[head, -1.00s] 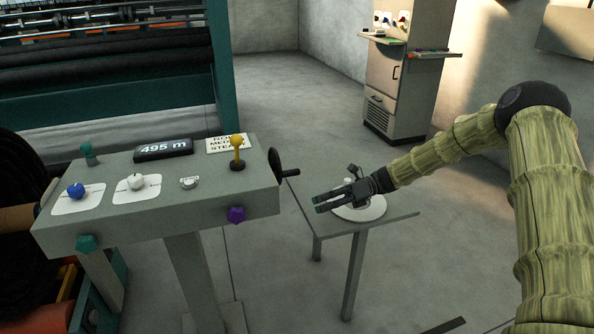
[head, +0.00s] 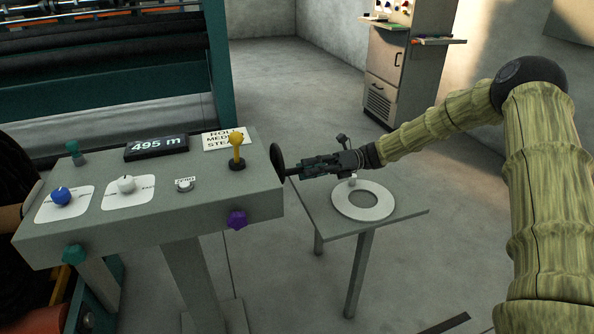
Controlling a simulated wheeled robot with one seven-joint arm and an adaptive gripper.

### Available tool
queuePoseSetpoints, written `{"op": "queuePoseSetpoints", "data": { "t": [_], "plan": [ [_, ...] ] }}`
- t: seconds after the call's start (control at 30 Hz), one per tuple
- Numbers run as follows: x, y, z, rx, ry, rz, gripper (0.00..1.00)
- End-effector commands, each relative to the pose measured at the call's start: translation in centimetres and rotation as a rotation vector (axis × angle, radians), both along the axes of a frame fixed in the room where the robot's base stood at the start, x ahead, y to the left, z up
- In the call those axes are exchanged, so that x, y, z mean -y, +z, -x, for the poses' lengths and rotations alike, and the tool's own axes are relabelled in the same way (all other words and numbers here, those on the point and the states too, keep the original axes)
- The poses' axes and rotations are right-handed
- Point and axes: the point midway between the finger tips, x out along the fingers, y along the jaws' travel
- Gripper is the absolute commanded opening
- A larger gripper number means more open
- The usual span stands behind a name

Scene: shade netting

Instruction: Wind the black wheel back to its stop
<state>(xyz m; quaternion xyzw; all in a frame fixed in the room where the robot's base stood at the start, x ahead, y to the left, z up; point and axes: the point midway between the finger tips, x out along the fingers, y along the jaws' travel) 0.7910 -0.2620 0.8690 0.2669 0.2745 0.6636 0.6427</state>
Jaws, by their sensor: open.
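The black wheel (head: 277,161) is on the right side of the grey control box (head: 150,218), seen nearly edge-on. Its crank handle, which stuck out to the right, is now mostly hidden by my gripper. My gripper (head: 293,171) is at the wheel's right side, fingers pointing left at the handle. Its jaws are open. I cannot tell whether they touch the handle or how far around it they are.
The box carries a yellow lever (head: 237,148), blue knob (head: 61,197), white knob (head: 126,184), purple knob (head: 237,220) and a 495 m display (head: 157,146). A small table (head: 401,222) with a white ring (head: 391,207) stands below my gripper. A cabinet (head: 385,75) stands behind.

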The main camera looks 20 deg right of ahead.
Motion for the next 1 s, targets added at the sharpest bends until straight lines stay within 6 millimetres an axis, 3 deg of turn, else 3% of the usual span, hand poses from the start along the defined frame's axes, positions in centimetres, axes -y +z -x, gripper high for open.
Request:
{"op": "queuePoseSetpoints", "data": {
  "t": [0.3,0.67,0.87,1.0],
  "plan": [
    [-3.3,0.0,0.0,-0.001,0.002,0.001,0.40],
    [-3.6,0.0,0.0,0.000,0.002,0.001,0.40],
    [-3.6,0.0,0.0,0.000,0.002,0.001,0.04],
    [-3.6,0.0,0.0,0.000,0.002,0.001,0.00]
  ]
}}
